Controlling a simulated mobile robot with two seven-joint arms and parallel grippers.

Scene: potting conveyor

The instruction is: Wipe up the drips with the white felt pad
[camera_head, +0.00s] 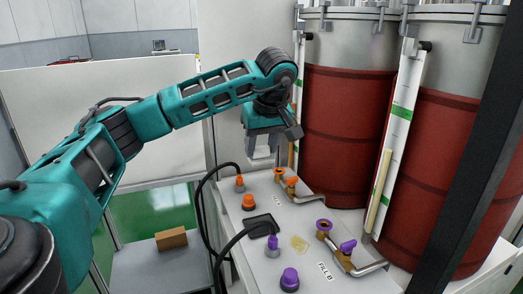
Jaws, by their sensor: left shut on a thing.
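My left gripper (263,148) hangs over the far left part of the white bench top, pointing down. It is shut on the white felt pad (262,154), which shows only as a small pale piece between and below the fingers. The pad appears to be above the surface; contact is hard to tell. A yellowish drip patch (299,243) lies on the bench top near the purple fittings, nearer to me than the gripper. My right gripper is out of view.
A black square tray (262,225) lies left of the patch. Orange knobs (248,202), purple knobs (289,279), brass valves with pipes (345,262) and black hoses (207,190) crowd the bench. Two red drums (340,130) stand behind. A dark post (465,150) crosses the right side.

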